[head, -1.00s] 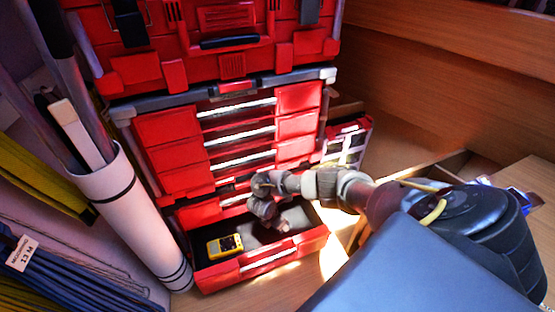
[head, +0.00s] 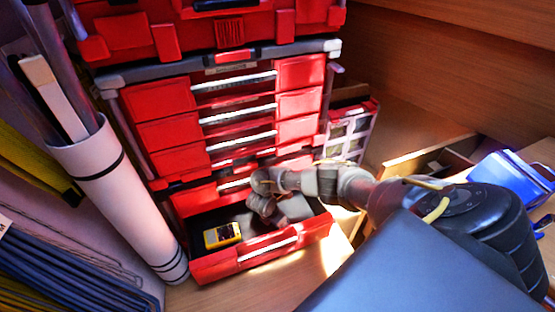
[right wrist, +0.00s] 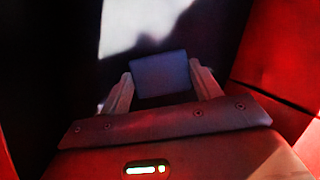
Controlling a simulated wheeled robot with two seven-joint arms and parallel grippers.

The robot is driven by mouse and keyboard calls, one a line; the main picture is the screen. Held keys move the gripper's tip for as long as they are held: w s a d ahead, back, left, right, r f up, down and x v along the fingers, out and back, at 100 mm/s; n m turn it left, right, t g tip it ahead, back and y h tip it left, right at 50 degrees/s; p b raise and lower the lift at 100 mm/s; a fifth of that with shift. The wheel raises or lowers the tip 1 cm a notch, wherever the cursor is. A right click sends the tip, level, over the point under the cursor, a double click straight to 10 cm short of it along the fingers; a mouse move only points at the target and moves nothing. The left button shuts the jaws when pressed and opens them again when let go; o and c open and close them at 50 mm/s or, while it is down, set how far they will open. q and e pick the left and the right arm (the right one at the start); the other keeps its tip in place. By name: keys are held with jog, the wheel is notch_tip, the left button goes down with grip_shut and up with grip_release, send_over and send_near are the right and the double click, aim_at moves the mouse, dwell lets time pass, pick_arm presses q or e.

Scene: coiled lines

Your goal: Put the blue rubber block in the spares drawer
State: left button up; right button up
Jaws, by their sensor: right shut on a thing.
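The blue rubber block (right wrist: 160,75) sits between the two fingers of my right gripper (right wrist: 160,88) in the right wrist view. My right gripper (head: 268,213) is shut on it and reaches down inside the open bottom drawer (head: 222,267) of the red tool chest. The block cannot be made out in the head view. In the right wrist view, red drawer walls (right wrist: 285,75) and a dark floor with a bright patch surround the gripper. I cannot tell whether the block touches the floor. No label naming the drawer is readable. My left gripper is not in view.
A yellow device (head: 222,235) lies in the left part of the open drawer. The closed drawers (head: 235,110) rise above it. A white tube (head: 120,205) stands to the left. A blue object (head: 505,175) lies at the right.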

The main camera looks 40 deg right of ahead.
jog(key=shift+f, duration=0.1)
jog(key=o, duration=1)
jog(key=shift+r, duration=0.25)
jog(key=p+v, duration=0.7)
jog(key=v, duration=0.4)
jog(key=shift+a+r, duration=0.15)
jog(key=shift+r, duration=0.25)
